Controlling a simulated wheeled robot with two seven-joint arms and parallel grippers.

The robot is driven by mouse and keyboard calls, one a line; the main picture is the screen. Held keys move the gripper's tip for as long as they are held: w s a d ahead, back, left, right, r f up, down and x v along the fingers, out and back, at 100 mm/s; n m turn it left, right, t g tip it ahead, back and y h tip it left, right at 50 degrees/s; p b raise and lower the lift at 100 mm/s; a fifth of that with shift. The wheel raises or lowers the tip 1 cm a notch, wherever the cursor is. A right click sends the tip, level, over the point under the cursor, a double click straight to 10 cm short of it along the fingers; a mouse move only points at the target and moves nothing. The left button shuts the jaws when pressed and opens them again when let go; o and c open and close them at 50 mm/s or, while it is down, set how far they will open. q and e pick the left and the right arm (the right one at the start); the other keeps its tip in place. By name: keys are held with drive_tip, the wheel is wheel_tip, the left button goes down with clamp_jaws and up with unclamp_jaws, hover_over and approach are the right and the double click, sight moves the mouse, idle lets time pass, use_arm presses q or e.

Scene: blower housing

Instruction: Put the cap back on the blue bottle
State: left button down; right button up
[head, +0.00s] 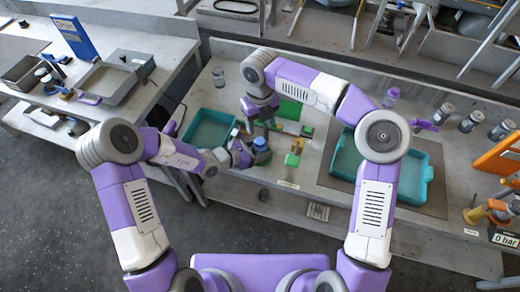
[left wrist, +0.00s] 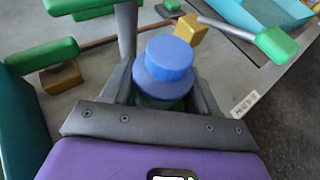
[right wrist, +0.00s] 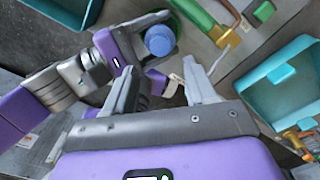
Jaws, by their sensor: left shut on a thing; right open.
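The blue bottle (left wrist: 158,101) is dark teal below with a stepped blue top, a smaller round blue piece (left wrist: 169,57) above a wider blue ring. It stands upright between the fingers of my left gripper (left wrist: 165,85), which is shut on it. In the head view the blue top (head: 261,143) shows at the tip of my left gripper (head: 245,153), near the bench's front edge. I cannot tell whether the blue top is a seated cap. My right gripper (right wrist: 160,78) is open and empty, apart from the blue top (right wrist: 160,40) in the right wrist view.
A teal tray (head: 205,117) lies left of the bottle and a larger teal tray (head: 428,152) lies to the right. Green-handled valves on brass fittings (head: 292,160) stand close by on the right. A clear jar (head: 218,76) stands at the back left.

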sight(260, 141)
wheel_tip(260, 141, down, 8)
drive_tip(key=shift+f, duration=0.1)
idle(0.4)
